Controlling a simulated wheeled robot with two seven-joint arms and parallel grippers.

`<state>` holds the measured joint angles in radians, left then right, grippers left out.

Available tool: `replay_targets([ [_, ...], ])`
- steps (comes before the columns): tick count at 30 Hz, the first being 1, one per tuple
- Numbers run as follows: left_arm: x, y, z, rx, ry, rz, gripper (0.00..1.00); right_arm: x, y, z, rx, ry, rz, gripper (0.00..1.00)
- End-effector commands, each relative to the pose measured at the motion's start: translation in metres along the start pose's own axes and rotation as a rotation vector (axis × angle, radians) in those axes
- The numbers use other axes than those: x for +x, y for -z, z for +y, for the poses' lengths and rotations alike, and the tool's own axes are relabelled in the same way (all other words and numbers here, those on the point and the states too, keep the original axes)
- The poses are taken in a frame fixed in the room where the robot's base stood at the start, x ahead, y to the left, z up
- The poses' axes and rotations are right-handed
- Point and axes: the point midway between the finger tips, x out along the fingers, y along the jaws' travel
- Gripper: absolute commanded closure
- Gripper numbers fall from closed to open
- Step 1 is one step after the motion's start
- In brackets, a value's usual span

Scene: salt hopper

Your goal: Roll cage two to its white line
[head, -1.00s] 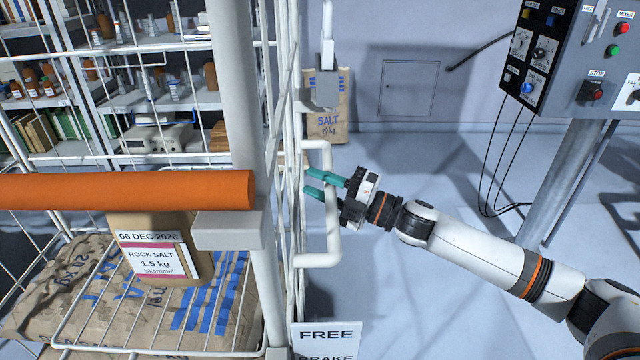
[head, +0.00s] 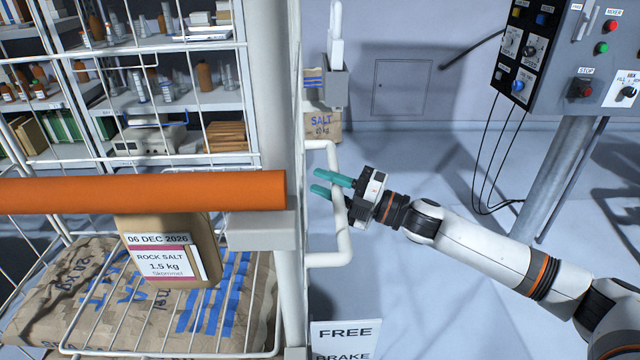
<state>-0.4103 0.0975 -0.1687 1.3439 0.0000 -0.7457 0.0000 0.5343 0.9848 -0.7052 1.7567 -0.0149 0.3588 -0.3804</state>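The roll cage (head: 290,150), white wire with an orange bar (head: 140,192) across it, fills the left of the head view. No cage number is legible. A white looped side handle (head: 343,235) stands out from its right side. My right gripper (head: 317,182) has its teal fingers at this handle, one on each side of the bar, with a gap about the bar's width; it appears shut on it. A salt sack (head: 120,300) lies in the cage, and a rock salt label (head: 160,262) hangs at its front. My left gripper and the white line are not in view.
A "FREE / BRAKE" sign (head: 345,335) is at the cage's lower right corner. A salt bag (head: 322,124) stands by the back wall, partly hidden. A control box (head: 580,60) on a grey post (head: 565,175) stands at right. Shelves (head: 210,100) stand behind the cage. Floor between cage and post looks clear.

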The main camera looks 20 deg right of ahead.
Motion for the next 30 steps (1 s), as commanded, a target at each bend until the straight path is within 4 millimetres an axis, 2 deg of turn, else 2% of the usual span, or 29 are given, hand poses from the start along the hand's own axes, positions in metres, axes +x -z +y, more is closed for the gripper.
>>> replay_targets([
  [3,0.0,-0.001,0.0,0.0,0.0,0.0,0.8,0.001,-0.001,0.0,0.0,0.001,-0.002,0.59],
  [13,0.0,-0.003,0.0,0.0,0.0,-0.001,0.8,0.002,-0.003,-0.001,0.001,0.005,-0.007,0.59],
  [17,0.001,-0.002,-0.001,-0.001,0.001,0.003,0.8,-0.005,-0.003,0.0,0.002,0.004,-0.006,0.59],
  [20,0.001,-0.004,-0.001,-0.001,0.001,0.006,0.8,-0.018,-0.002,0.001,0.001,0.002,-0.005,0.59],
  [30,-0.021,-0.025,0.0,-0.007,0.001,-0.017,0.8,-0.079,-0.001,0.003,0.001,-0.003,-0.001,0.59],
])
